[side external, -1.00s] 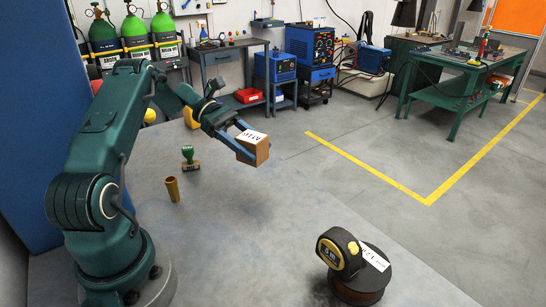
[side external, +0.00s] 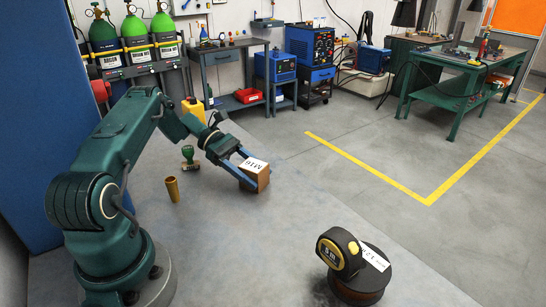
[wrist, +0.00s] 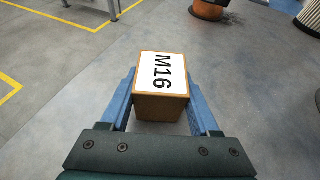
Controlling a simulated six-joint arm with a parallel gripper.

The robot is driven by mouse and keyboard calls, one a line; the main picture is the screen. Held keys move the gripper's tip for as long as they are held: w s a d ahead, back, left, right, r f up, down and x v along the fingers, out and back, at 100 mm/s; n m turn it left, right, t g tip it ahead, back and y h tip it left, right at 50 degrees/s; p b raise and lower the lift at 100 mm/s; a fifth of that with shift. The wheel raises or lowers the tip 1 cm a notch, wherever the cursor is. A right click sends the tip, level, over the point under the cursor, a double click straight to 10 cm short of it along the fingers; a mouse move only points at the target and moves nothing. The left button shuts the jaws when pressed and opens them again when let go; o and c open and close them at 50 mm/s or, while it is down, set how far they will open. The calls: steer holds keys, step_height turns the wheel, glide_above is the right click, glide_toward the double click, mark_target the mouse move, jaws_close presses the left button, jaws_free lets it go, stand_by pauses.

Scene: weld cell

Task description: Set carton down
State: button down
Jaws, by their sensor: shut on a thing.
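The carton (side external: 259,179) is a small brown box with a white label reading M16 on its top. My gripper (side external: 249,172) is shut on it, one blue finger on each side. In the wrist view the carton (wrist: 161,88) sits upright between the fingers of my gripper (wrist: 162,100). In the side view it is low over the grey table (side external: 300,215), close to its far edge. I cannot tell whether its underside touches the table.
A green-handled stamp (side external: 189,157) and a brass tube (side external: 172,189) stand left of the carton. A yellow and black tape measure (side external: 340,250) rests by a dark-topped spool (side external: 362,282) at the front right. The table between is clear.

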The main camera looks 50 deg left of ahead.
steer(key=shift+c, duration=0.6)
jaws_free()
